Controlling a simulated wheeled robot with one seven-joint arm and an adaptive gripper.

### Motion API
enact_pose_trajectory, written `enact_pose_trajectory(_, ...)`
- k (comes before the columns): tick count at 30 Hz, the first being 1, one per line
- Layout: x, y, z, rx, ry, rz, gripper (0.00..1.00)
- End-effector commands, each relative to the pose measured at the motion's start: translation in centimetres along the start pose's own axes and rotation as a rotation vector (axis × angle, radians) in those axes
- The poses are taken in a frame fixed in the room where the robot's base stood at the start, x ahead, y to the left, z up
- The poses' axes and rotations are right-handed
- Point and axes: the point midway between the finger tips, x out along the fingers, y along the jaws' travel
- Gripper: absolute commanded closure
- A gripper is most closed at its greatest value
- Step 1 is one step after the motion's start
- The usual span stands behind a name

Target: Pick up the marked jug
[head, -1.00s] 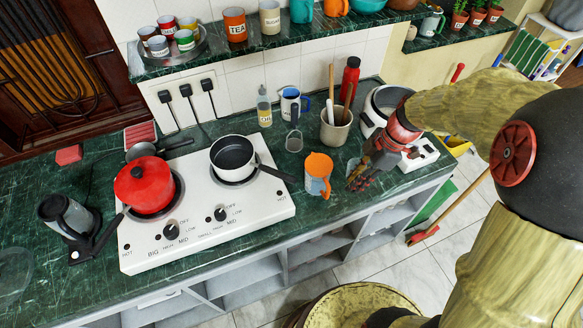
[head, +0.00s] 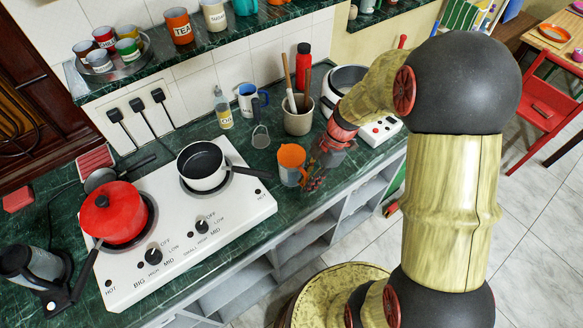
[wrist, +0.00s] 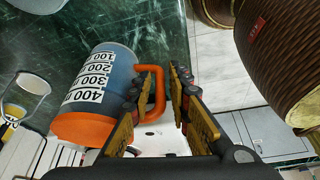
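The marked jug (head: 291,165) stands on the green counter right of the stove, with an orange rim and handle. In the wrist view, the jug (wrist: 112,75) shows a blue-grey body and a white scale from 100 to 400. My gripper (head: 314,181) is close to its right side in the head view. In the wrist view, my gripper (wrist: 162,72) is open, its two fingers apart beside the orange handle (wrist: 160,92). The left finger overlaps part of the handle; contact cannot be told. The handle's far side is partly hidden.
A white stove (head: 190,235) with a red pot (head: 115,212) and a saucepan (head: 203,165) lies left. A utensil crock (head: 298,121), a blue-and-white jug (head: 247,102) and a red bottle (head: 304,62) stand behind. A white cooker (head: 380,129) is right. The counter's front edge is near.

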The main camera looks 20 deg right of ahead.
Motion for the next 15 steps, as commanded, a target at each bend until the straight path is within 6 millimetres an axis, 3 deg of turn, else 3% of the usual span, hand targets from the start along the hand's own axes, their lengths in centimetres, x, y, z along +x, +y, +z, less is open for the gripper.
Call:
enact_pose_trajectory(4,1.80,-0.06,0.03,0.000,0.000,-0.002,0.81)
enact_pose_trajectory(11,1.78,-0.01,0.01,0.000,-0.001,0.000,0.82)
enact_pose_trajectory(15,1.77,-0.01,0.01,0.000,-0.001,0.000,0.90)
